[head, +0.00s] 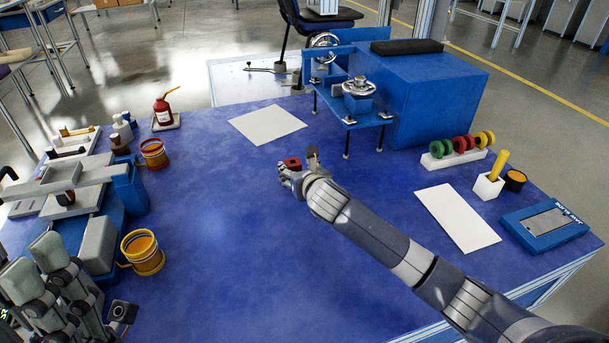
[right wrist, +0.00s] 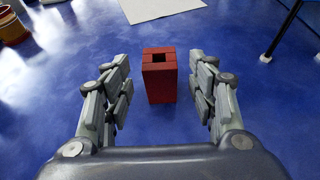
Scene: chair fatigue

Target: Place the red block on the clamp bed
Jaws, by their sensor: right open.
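The red block (head: 293,163) stands upright on the blue table, with a square hole in its top. In the right wrist view the red block (right wrist: 159,82) is between the spread fingers of my right gripper (right wrist: 158,66), with a gap on each side. My right gripper (head: 291,176) is open and partly covers the block in the head view. The grey clamp (head: 62,188) is at the table's left side; its bed is partly hidden by its bars. My left gripper (head: 48,270) is at the lower left, and its opening is unclear.
Orange-rimmed cups (head: 142,252) stand near the clamp. A red oil can (head: 164,112) is at the back left. A blue machine (head: 425,90) stands at the back right. White sheets (head: 267,124) lie flat. The table's middle front is clear.

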